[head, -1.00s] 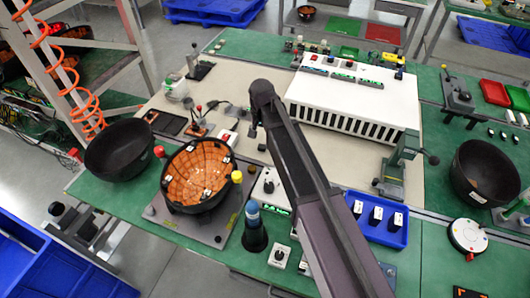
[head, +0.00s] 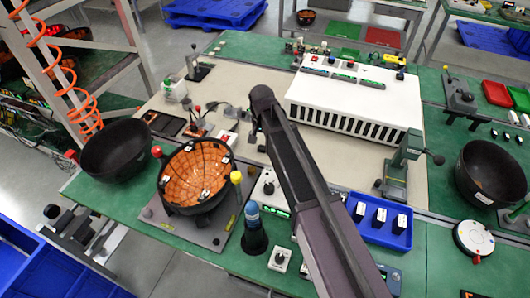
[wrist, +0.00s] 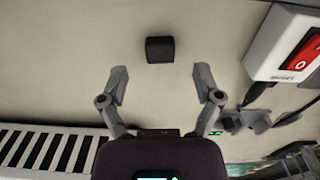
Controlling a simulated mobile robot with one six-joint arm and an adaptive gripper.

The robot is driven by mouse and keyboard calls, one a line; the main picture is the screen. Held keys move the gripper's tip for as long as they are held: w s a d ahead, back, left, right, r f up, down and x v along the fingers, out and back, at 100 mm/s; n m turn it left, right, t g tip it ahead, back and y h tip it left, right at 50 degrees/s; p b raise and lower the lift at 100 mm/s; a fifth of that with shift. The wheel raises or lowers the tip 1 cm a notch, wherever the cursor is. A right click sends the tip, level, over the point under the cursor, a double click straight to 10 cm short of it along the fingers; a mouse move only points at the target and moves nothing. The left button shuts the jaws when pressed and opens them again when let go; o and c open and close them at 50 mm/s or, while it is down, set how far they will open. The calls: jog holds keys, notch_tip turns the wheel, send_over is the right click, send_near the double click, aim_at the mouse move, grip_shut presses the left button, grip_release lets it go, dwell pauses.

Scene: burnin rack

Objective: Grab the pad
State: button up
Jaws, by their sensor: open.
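A small dark square block, which looks like the pad (wrist: 160,49), lies on the beige mat (wrist: 60,60) in the wrist view. My gripper (wrist: 160,78) is open and empty, with its two grey fingers spread wide. The pad appears just beyond the fingertips, roughly centred between them and not in their grasp.
A white box with a red switch (wrist: 290,50) stands to the right in the wrist view. A white slotted case (head: 355,95) stands beside my arm. An orange-lined bowl (head: 197,175), a black bowl (head: 115,150) and a blue tray (head: 380,230) stand around the bench.

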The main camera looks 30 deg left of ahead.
aim_at(262, 147)
jog(key=shift+f+b, duration=1.35)
jog(key=shift+f, duration=0.3)
jog(key=c, duration=0.8)
